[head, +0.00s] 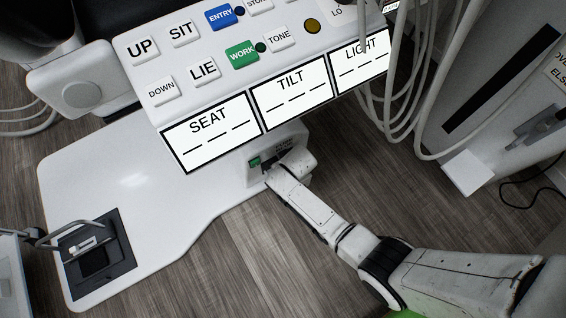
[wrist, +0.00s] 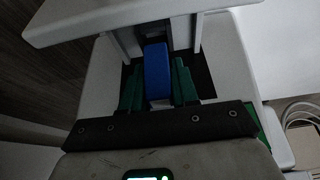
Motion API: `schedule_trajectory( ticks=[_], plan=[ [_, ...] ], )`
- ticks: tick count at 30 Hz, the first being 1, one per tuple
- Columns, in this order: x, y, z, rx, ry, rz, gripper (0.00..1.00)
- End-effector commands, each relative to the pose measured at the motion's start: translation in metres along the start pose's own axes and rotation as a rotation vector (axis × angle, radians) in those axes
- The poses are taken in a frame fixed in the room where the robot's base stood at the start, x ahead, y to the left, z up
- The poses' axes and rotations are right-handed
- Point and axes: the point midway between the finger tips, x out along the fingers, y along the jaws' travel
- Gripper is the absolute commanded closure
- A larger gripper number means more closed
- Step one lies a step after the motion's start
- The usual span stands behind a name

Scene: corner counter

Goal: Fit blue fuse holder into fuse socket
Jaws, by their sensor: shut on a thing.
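The blue fuse holder (wrist: 157,72) stands upright between the green fingers of my gripper (wrist: 157,84) in the wrist view. My gripper is shut on it. The fuse socket shows as a dark recess (wrist: 204,76) in a white housing, around and behind the holder. I cannot tell how far the holder sits inside it. In the head view, my gripper (head: 270,174) is at the front of the white socket housing (head: 300,160), under the control panel. The fuse holder cannot be made out there.
The control panel (head: 205,88) with its buttons and SEAT, TILT and LIGHT displays overhangs the housing. Pale hoses (head: 425,90) hang at the right. A white base plate (head: 130,185) with a dark pedal (head: 97,262) spreads left over the wooden floor (head: 235,262).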

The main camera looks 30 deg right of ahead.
Motion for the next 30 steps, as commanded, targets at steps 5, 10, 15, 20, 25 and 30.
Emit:
schedule_trajectory(
  ticks=[5,10,15,20,25,30],
  plan=[
    [0.005,0.000,0.002,0.000,0.000,0.000,1.00],
    [0.008,0.000,0.003,0.000,0.000,0.000,1.00],
    [0.012,0.000,0.005,0.000,0.000,0.000,1.00],
    [0.015,0.000,0.006,0.000,0.000,0.000,1.00],
    [0.016,0.000,0.006,0.000,0.000,0.000,0.65],
    [0.016,0.000,0.007,0.000,0.000,0.000,0.49]
  ],
)
